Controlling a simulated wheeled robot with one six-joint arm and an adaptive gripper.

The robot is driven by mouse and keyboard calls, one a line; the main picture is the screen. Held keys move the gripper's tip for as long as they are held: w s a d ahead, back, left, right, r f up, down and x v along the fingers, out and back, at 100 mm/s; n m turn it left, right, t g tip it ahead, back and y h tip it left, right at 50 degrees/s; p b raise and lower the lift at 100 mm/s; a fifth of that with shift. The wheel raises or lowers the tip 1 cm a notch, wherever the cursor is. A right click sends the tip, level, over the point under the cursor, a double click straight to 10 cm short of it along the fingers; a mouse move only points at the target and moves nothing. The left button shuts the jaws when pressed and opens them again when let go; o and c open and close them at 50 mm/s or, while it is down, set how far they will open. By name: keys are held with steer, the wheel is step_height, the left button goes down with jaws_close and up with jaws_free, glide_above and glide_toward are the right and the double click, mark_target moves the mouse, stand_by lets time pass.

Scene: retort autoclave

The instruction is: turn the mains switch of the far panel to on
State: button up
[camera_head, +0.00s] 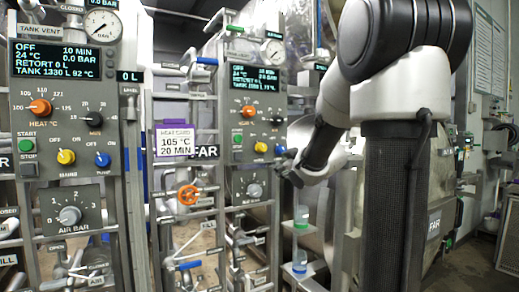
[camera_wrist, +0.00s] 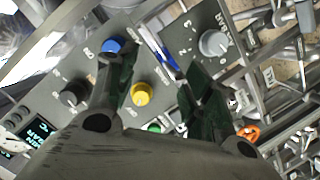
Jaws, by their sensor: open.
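The far panel (camera_head: 256,128) stands mid-picture in the head view. It carries a yellow knob (camera_head: 261,147) and a blue knob (camera_head: 279,149) side by side; their labels are too small to read. On the near panel the matching yellow knob (camera_head: 66,156) seems to be marked MAINS. My gripper (camera_head: 284,163) is at the far panel's right edge, close to the blue knob. In the wrist view my gripper (camera_wrist: 155,68) is open and empty. The yellow knob (camera_wrist: 141,94) shows between its fingers, and the blue knob (camera_wrist: 113,46) is by the left finger. Contact cannot be told.
A green start button (camera_wrist: 155,127), a black knob (camera_wrist: 74,94) and a grey air knob (camera_wrist: 214,44) surround the yellow knob. An orange handwheel (camera_head: 188,195) and pipes lie between the panels. A sign (camera_head: 176,143) reads 105 °C, 20 MIN. Open floor lies at right.

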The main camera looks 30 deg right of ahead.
mark_target(263, 147)
steer(key=w+a+r+n+t+y, duration=0.1)
steer(key=a+r+n+t+y, duration=0.15)
steer(key=r, duration=0.25)
steer(key=shift+h, duration=0.25)
steer(key=w, duration=0.5)
steer(key=w+a, duration=0.1)
steer(key=w, duration=0.1)
steer(key=shift+w+r, duration=0.1)
steer(key=shift+w, duration=0.2)
steer(key=c, duration=1)
